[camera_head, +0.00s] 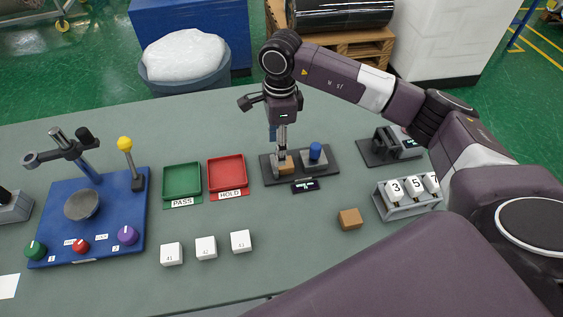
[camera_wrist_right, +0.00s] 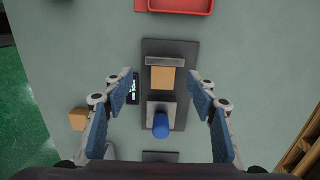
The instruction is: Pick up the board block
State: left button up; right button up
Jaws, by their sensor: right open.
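A light brown block (camera_wrist_right: 162,79) sits on the dark base plate (camera_wrist_right: 180,48) of a fixture, between a grey plate and a grey housing with a blue knob (camera_wrist_right: 160,126). A second brown block (camera_head: 349,219) lies alone on the table, and also shows at the left of the right wrist view (camera_wrist_right: 78,119). I cannot tell which one is the board block. My right gripper (camera_wrist_right: 161,88) is open and empty above the fixture, its fingers spread on either side. My left gripper is not in view.
Green PASS (camera_head: 182,181) and red HOLD (camera_head: 227,174) trays lie left of the fixture. Several white blocks (camera_head: 206,248) stand in front. A number display (camera_head: 408,194) stands right of the loose block. A blue station (camera_head: 110,220) fills the left.

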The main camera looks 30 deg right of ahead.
jog(key=shift+d+h, duration=0.3)
jog(key=shift+d, duration=0.4)
jog(key=shift+d+f, duration=0.1)
jog(key=shift+f, duration=0.15)
jog(key=shift+s+f+p, duration=0.1)
jog(key=shift+f+p, duration=0.55)
jog(key=shift+f, duration=0.2)
jog(key=shift+f+p, duration=0.3)
jog(key=shift+f, duration=0.05)
notch_tip(320, 180, down, 4)
jog(key=shift+r+p, duration=0.25)
jog(key=shift+p, duration=0.7)
jog(key=shift+f, duration=0.5)
jog(key=shift+w, duration=0.2)
jog(key=c, duration=1.4)
jog(key=shift+o, duration=0.2)
